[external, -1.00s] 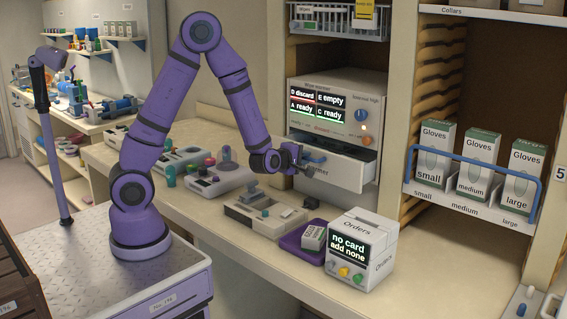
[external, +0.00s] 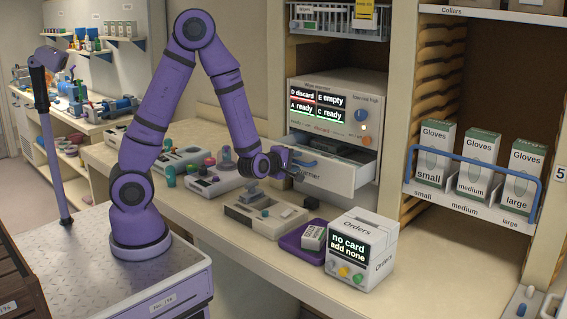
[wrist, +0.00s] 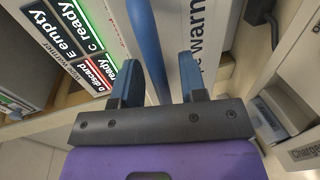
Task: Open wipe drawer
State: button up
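The wipe warmer (external: 318,123) is a pale cabinet with a lit display and knobs. Its white drawer (external: 345,177) stands out from the cabinet, and part of its inside shows. The drawer's front carries partly hidden lettering and a blue bar handle, which shows in the wrist view (wrist: 146,40). My gripper (external: 297,172) is at the left part of the drawer front. In the wrist view my gripper (wrist: 158,78) has its blue fingers apart, with the bar passing between them. The bar is close to the left finger, with a gap to the right one. Contact is unclear.
Glove boxes (external: 478,163) stand on a shelf at right behind a blue rail (external: 470,160). A wire basket (external: 355,28) hangs above the warmer.

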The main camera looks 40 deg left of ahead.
jog(key=r+x, duration=0.1)
jog(key=x, duration=0.7)
jog(key=r+x, duration=0.1)
jog(key=x, duration=0.3)
jog(key=shift+w+r, duration=0.3)
jog(key=shift+w, duration=0.4)
jog(key=v, duration=1.1)
jog(key=a+r+m+g, duration=0.1)
jog(key=r, duration=0.1)
jog(key=s+a+r+m+h, duration=0.1)
jog(key=r+m, duration=0.1)
jog(key=s+a+r+m+g+h, duration=0.1)
jog(key=a+r+m, duration=0.1)
jog(key=shift+r+g, duration=0.3)
jog(key=s+a+r+m+g, duration=0.3)
jog(key=s+a+r+m, duration=0.1)
jog(key=s, duration=0.5)
jog(key=s+a+r+m+g, duration=0.3)
jog(key=s+a+m, duration=0.4)
jog(key=s+a, duration=0.2)
jog(key=shift+s+r+y, duration=0.4)
jog(key=shift+s, duration=0.15)
jog(key=shift+w+d, duration=0.1)
